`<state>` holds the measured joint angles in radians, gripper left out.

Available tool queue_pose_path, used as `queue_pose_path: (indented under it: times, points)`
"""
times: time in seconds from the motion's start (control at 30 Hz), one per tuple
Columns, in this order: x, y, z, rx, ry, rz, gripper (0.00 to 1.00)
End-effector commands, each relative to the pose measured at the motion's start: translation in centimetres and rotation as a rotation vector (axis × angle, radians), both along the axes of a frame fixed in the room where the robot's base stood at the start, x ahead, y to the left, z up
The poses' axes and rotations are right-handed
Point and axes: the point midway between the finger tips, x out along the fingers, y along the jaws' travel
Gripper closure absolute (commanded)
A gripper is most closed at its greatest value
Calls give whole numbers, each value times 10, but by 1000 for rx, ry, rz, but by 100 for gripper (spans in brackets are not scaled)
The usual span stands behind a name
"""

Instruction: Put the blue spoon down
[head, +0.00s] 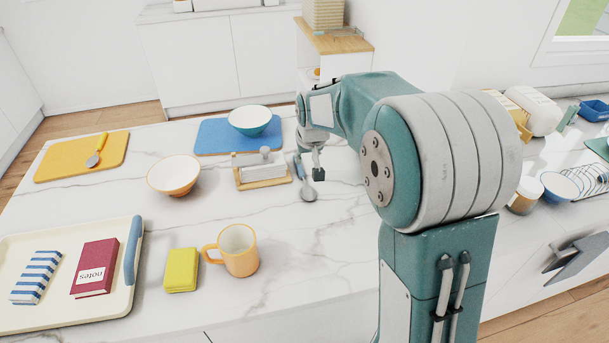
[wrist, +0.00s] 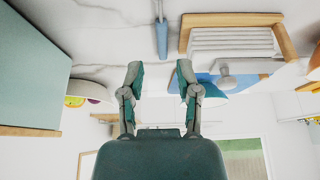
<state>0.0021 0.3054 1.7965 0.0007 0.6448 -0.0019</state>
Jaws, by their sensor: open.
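The blue spoon (head: 308,192) lies on the white marble counter (head: 330,240), just right of the butter dish (head: 262,170). Its grey bowl points toward the front of the counter and its blue handle runs toward the back. In the wrist view its blue handle (wrist: 162,38) shows at the top, beyond the fingertips. My gripper (head: 318,174) is beside the spoon's handle in the head view. In the wrist view my gripper (wrist: 160,72) has its two fingers apart with nothing between them. It is clear of the spoon.
The butter dish stands close left of the spoon. A blue board (head: 212,135) with a teal bowl (head: 250,120) is behind it. An orange-and-white bowl (head: 174,174), an orange mug (head: 239,250) and a yellow block (head: 181,270) stand left. The counter in front of the spoon is clear.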

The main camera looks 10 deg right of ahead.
Motion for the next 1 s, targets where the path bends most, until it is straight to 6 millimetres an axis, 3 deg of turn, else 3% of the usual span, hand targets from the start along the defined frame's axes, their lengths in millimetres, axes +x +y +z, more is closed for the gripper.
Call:
queue_pose_path:
  times: [0.2, 0.47, 0.7, 1.0]
  points:
    - [13, 0, -35, 0, 5, 0, 57]
    - [23, 0, -56, 0, 4, 0, 57]
    - [39, 1, -88, 0, 4, 0, 57]
    - [42, 1, -93, 0, 1, 0, 57]
